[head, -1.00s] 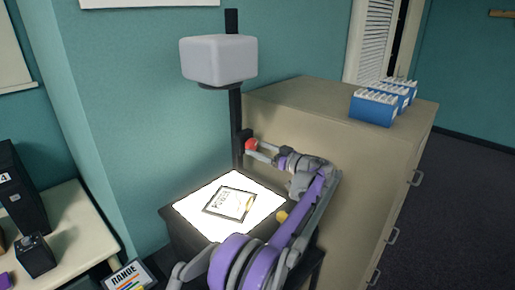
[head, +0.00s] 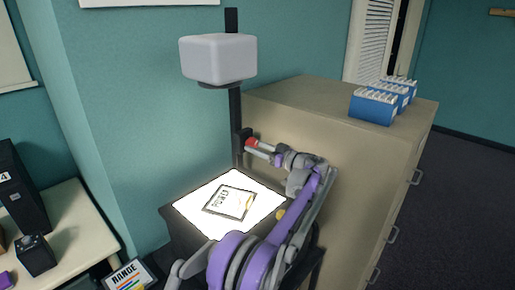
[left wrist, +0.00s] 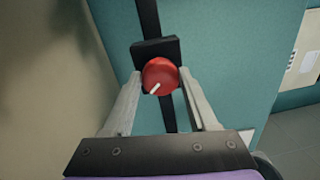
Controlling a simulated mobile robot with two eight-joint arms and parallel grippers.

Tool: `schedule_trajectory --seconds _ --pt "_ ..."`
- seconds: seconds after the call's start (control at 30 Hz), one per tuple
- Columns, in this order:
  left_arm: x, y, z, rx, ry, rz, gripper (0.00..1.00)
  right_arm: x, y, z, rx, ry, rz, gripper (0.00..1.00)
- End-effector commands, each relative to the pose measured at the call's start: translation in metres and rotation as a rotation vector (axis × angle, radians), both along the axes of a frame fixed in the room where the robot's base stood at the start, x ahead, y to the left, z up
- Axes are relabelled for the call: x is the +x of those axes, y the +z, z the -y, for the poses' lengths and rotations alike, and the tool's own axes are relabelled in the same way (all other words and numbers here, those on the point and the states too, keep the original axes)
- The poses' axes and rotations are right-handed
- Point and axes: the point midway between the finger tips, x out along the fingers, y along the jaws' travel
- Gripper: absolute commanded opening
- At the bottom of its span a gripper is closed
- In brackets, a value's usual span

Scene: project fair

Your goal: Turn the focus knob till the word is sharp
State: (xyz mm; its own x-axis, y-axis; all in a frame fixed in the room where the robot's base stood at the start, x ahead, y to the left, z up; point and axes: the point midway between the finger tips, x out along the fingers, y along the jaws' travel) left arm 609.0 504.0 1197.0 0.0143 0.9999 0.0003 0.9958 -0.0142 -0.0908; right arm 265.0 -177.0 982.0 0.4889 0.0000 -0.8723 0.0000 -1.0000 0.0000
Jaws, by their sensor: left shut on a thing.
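The red focus knob (head: 251,142) sits on a black block on the projector's post. In the left wrist view the knob (left wrist: 160,75) is round, with a white pointer line toward its lower left. My left gripper (head: 256,147) is shut on the knob, one finger at each side; it also shows in the left wrist view (left wrist: 161,80). The projector's white head (head: 218,59) is at the top of the post. A framed slide (head: 230,203) with a dark word lies on the lit stage (head: 187,206). The word is too small to read surely. My right gripper is not in view.
A beige cabinet (head: 300,108) stands behind and right of my arm, with blue file boxes (head: 372,108) on top. A low table (head: 75,235) with black boxes is at the left. A "RANGE" sign (head: 131,274) is at the bottom.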

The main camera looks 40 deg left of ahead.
Motion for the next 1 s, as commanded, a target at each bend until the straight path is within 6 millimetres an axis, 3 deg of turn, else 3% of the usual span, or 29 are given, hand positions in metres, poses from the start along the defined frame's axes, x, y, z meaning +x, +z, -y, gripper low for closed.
schedule_trajectory --seconds 0.5,0.87,0.9,1.0 --pt "-0.0016 -0.0004 -0.0002 0.039 0.0 -0.458 0.03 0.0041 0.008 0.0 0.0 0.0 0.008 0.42" --pt "-0.0017 -0.0006 -0.0002 0.042 0.0 -0.484 0.03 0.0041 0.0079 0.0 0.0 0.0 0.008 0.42" --pt "-0.0017 -0.0006 -0.0002 0.042 0.0 -0.484 0.66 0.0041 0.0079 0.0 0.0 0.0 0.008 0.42" --pt "-0.0017 -0.0006 -0.0002 0.041 0.0 -0.484 0.84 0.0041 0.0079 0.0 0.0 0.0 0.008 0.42"
